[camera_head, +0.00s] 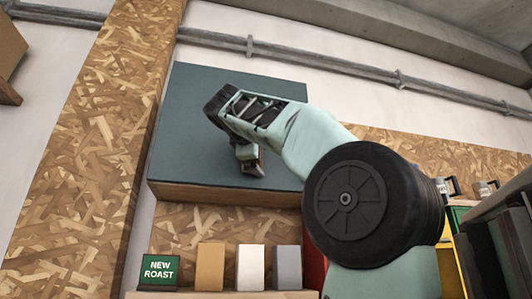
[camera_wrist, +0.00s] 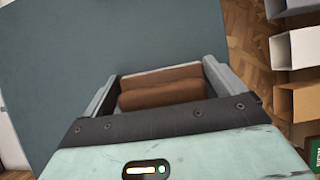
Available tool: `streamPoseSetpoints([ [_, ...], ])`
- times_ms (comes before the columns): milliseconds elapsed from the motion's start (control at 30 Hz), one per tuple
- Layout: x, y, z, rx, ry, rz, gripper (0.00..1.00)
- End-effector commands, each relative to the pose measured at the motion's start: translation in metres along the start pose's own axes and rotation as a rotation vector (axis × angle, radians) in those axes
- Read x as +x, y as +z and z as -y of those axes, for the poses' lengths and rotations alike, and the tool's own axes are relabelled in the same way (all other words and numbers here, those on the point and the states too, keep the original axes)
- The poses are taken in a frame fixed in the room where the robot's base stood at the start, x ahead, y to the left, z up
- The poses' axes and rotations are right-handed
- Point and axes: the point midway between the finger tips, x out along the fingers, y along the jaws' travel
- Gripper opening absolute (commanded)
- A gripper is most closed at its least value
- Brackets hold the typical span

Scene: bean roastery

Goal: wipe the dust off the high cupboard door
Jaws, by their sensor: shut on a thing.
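The high cupboard's blue-grey door (camera_head: 195,110) is on the wall in the head view. It also fills the upper left of the wrist view (camera_wrist: 70,60). My gripper (camera_head: 252,168) is in front of the door's lower middle part. In the wrist view its two fingers are closed on a brown block-like wiping pad (camera_wrist: 163,95) with a pale far edge. The pad's far face is turned to the door, and I cannot tell whether it touches. My arm hides the door's right middle part. I cannot make out distinct dust on the door.
Below the cupboard a shelf (camera_head: 215,294) bears a green "NEW ROAST" box (camera_head: 160,270) and tan (camera_head: 210,266), white (camera_head: 250,267) and grey (camera_head: 287,266) boxes. A pipe (camera_head: 320,62) runs above the cupboard. A chipboard post (camera_head: 85,150) stands left of it.

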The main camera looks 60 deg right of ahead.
Motion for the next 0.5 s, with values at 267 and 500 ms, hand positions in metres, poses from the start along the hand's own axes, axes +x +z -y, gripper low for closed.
streamPoseSetpoints([
  [267,-0.006,-0.011,0.000,-0.003,-0.001,-0.002,0.77],
  [500,-0.017,-0.028,0.000,-0.003,-0.001,-0.002,0.77],
])
